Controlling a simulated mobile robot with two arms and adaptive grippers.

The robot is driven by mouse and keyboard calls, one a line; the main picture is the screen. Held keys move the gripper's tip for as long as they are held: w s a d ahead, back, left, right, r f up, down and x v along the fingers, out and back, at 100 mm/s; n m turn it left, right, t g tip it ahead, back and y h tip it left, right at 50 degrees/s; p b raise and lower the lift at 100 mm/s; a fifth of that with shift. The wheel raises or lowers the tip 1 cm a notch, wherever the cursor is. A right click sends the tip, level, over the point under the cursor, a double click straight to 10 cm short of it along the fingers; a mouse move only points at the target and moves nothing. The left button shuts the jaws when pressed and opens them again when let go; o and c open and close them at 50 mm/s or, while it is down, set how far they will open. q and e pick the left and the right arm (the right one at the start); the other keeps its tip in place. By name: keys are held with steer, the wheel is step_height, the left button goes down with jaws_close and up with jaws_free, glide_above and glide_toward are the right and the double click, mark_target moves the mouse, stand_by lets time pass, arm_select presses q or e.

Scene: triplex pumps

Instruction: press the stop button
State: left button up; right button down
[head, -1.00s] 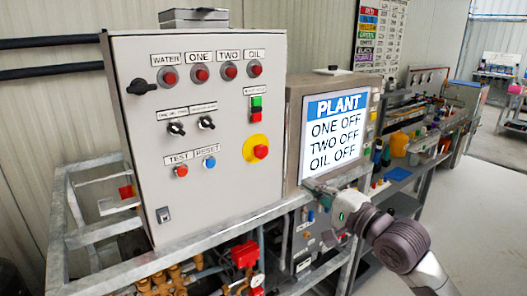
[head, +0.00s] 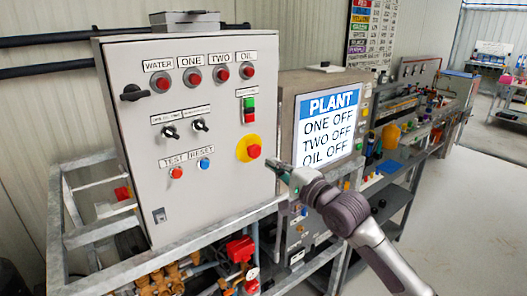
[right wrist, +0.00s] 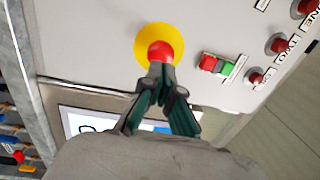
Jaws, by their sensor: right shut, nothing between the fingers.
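A red mushroom button (head: 254,151) on a round yellow plate (head: 242,148) sits at the lower right of the grey control cabinet's front. In the right wrist view the red button (right wrist: 160,51) shows just beyond my fingertips, with the yellow plate (right wrist: 142,44) around it. My right gripper (head: 271,163) is shut and empty, close to the button at its lower right. In the right wrist view my right gripper (right wrist: 160,72) overlaps the button's lower edge; I cannot tell whether it touches. A small green-over-red switch (head: 249,110) sits above the yellow plate. My left gripper is not in view.
The cabinet (head: 215,205) also bears several red lamps, two black knobs, a red test button (head: 177,172) and a blue reset button (head: 204,164). A screen (head: 330,128) reading PLANT, ONE OFF, TWO OFF, OIL OFF stands to its right. Metal rails and pipework lie below.

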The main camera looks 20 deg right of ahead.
mark_target(257, 153)
steer(key=p+x, duration=0.1)
steer(key=x, duration=0.2)
steer(key=shift+w+a+r, duration=0.15)
steer(key=shift+w, duration=0.2)
steer(key=shift+w+a, duration=0.15)
steer(key=shift+w, duration=0.15)
